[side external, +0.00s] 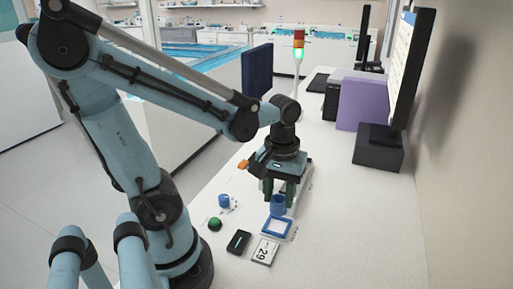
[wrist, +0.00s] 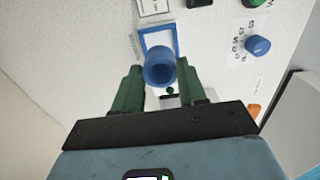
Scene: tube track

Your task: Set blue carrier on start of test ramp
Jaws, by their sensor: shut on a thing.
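The blue carrier (side external: 278,206) is a small blue cup, upright in the side view. My gripper (side external: 278,198) has green fingers and is shut on the carrier, one finger on each side. In the wrist view the carrier (wrist: 159,68) shows its open round mouth between the fingers (wrist: 160,85). A blue square frame (side external: 277,227) with a white inside lies on the bench just in front of the carrier; it also shows in the wrist view (wrist: 158,36). A pale narrow strip (side external: 300,197), perhaps the test ramp, is mostly hidden behind my gripper. I cannot tell whether the carrier touches anything below.
A monitor (side external: 408,75) and purple box (side external: 362,103) stand back right. The right bench (side external: 350,220) is clear.

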